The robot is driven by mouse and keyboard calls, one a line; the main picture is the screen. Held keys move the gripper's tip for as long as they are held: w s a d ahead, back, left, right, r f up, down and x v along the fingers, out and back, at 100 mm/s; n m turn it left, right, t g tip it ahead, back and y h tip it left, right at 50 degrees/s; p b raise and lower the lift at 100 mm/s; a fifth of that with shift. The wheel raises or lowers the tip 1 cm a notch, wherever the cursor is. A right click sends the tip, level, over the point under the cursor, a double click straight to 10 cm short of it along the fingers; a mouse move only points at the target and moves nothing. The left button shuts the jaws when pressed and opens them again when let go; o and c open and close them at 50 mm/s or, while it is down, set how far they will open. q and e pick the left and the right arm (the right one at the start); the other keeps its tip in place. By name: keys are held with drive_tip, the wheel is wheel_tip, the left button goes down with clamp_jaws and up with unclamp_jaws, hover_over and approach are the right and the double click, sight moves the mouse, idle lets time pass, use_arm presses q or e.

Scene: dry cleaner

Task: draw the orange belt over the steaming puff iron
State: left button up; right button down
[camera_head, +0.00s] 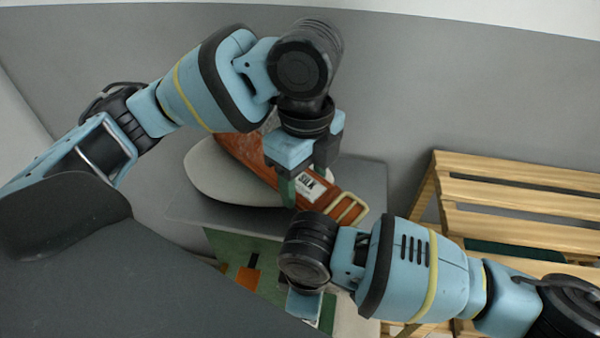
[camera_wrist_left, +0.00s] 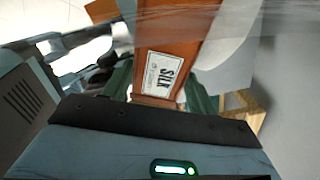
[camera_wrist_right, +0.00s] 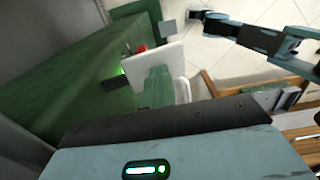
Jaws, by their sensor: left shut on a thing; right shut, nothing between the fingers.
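The orange belt (camera_head: 245,155) lies slanting across the pale rounded puff iron (camera_head: 215,180). Its buckle end (camera_head: 350,208) sticks out past the pad on the right, with a white "SILK" label (camera_head: 313,184). My left gripper (camera_head: 300,188) is shut on the belt near the label. In the left wrist view the belt (camera_wrist_left: 168,55) runs between the two green fingers of this gripper (camera_wrist_left: 158,88). The belt's far end is hidden behind my left arm. My right gripper (camera_wrist_right: 155,88) is shut and empty, low in front of the table; its fingers are mostly hidden in the head view.
The puff iron stands on a grey tabletop (camera_head: 190,215) above a green cabinet (camera_head: 225,245). A wooden slatted rack (camera_head: 500,190) stands at the right. In the right wrist view a white panel (camera_wrist_right: 155,62) is close to my right fingers.

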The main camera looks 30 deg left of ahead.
use_arm(q)
drive_tip(key=shift+d, duration=0.2)
drive_tip(key=shift+w+a+f, duration=0.1)
drive_tip(key=shift+w+a, duration=0.1)
drive_tip(key=shift+a, duration=0.85)
drive_tip(key=shift+w+a, duration=0.2)
drive_tip(key=shift+a, duration=0.85)
drive_tip(key=shift+w+a+f, duration=0.1)
drive_tip(key=shift+a+f, duration=0.1)
drive_tip(key=shift+a, duration=0.6)
drive_tip(key=shift+d+f, duration=0.15)
drive_tip(key=shift+d, duration=0.4)
drive_tip(key=shift+s+d, duration=0.25)
drive_tip(key=shift+d, duration=0.05)
drive_tip(key=shift+s+d, duration=0.25)
drive_tip(key=shift+d, duration=0.95)
